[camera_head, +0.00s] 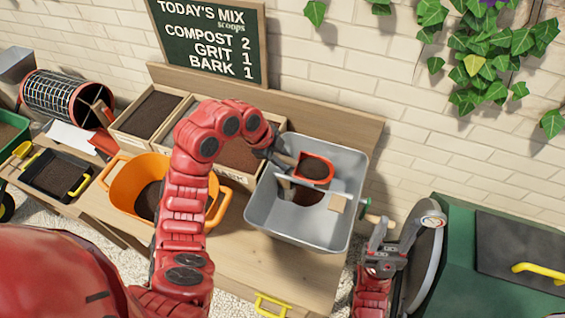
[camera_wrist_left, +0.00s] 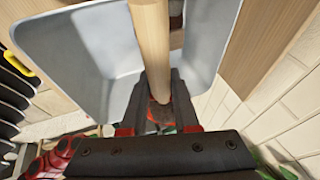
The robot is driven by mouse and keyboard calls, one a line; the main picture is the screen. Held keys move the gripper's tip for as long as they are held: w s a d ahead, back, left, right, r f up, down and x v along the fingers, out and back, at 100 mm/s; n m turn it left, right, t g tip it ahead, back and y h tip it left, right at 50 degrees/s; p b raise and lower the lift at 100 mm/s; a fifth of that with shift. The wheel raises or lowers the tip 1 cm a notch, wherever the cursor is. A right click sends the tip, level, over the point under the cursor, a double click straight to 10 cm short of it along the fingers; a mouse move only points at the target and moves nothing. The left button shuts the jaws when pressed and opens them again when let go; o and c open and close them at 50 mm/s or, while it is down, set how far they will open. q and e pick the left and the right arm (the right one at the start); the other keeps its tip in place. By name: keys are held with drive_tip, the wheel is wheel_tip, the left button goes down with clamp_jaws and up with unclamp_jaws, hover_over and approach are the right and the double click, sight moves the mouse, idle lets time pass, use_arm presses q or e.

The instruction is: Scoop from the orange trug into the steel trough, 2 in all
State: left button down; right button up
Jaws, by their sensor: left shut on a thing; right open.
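The orange trug (camera_head: 126,188) stands on the bench with dark material inside, partly hidden behind my left arm. The steel trough (camera_head: 262,211) is to its right, with a dark brown patch on its floor; its grey walls also show in the left wrist view (camera_wrist_left: 92,62). My left gripper (camera_head: 283,160) is over the trough, shut on a scoop (camera_head: 331,163). The scoop has a red rim and dark contents. A wooden handle (camera_wrist_left: 152,40) runs between the fingers in the left wrist view. My right gripper (camera_head: 402,232) is open and empty, right of the trough.
Bins (camera_head: 150,116) stand behind the trug under a chalkboard (camera_head: 208,40). A black tray (camera_head: 57,174) is at left. A green container (camera_head: 520,245) is at right.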

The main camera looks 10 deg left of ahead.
use_arm(q)
drive_tip(key=shift+s+t+p, duration=0.2)
drive_tip(key=shift+t+p, duration=0.2)
drive_tip(key=shift+p, duration=0.05)
drive_tip(key=shift+s+t, duration=0.1)
drive_tip(key=shift+t, duration=0.3)
drive_tip(key=shift+s+f+m+t, duration=0.2)
drive_tip(key=shift+f+m+t, duration=0.1)
drive_tip(key=shift+t, duration=0.1)
drive_tip(key=t+b, duration=0.1)
drive_tip(key=b, duration=0.1)
drive_tip(key=f+t+b, duration=0.1)
drive_tip(key=b, duration=0.1)
drive_tip(key=shift+m, duration=0.4)
drive_tip(key=t+h+b, duration=0.1)
drive_tip(key=t+b, duration=0.1)
drive_tip(key=m+t+b, duration=0.1)
drive_tip(key=b, duration=0.2)
drive_tip(key=m+t+h+b, duration=0.1)
drive_tip(key=t+b, duration=0.1)
drive_tip(key=b, duration=0.1)
drive_tip(key=shift+s+a+f+t+h, duration=0.15)
drive_tip(key=shift+s+f+t+h, duration=0.1)
drive_tip(key=shift+s+t+h, duration=0.05)
